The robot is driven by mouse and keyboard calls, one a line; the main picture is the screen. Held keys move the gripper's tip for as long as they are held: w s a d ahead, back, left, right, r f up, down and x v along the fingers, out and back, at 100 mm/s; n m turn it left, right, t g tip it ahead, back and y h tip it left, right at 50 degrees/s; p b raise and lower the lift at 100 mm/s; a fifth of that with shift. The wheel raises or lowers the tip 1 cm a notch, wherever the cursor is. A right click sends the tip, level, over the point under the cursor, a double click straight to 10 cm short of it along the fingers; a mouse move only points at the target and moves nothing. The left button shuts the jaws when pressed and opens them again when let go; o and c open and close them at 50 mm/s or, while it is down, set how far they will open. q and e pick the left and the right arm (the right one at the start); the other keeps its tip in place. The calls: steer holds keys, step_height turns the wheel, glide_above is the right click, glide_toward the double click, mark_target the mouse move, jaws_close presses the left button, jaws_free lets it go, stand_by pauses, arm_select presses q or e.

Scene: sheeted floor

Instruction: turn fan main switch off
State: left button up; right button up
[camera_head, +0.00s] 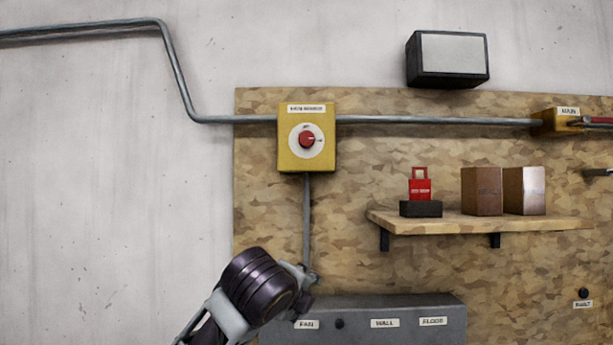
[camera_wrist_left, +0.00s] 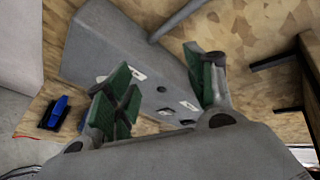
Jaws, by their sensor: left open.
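The yellow switch box (camera_head: 287,160) is fixed to the board, with a red rotary knob (camera_head: 306,139) on a white round plate. The knob's pale mark points right; the small lettering is too small to read surely. My left gripper (camera_head: 308,281) is below the yellow box, at the top of a grey box (camera_head: 420,308), partly hidden by my wrist. In the left wrist view its green-padded fingers (camera_wrist_left: 165,88) are spread apart with nothing between them, in front of the grey box. That box bears labels FAN, WALL and FLOOR. My right gripper is out of view.
A wooden shelf (camera_head: 470,222) at right holds a red padlock-shaped item (camera_head: 420,186) and two brown boxes (camera_head: 482,191). A yellow MAIN box (camera_head: 556,121) with a red handle (camera_head: 598,120) is at far right. A vertical conduit (camera_head: 306,220) runs below the yellow switch box.

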arm_select(q)
step_height(320, 180, up, 18)
steer(key=s+d+m+t+y, duration=0.1)
steer(key=s+d+m+t, duration=0.15)
steer(key=m, duration=0.35)
steer(key=m+t+y, duration=0.2)
steer(key=m+t, duration=0.1)
steer(key=m, duration=0.1)
glide_toward(306, 140)
steer(key=s, duration=0.4)
steer(key=shift+s, duration=0.1)
steer(key=shift+w+p, duration=2.2)
steer(key=shift+w, duration=4.75)
steer(key=c, duration=1)
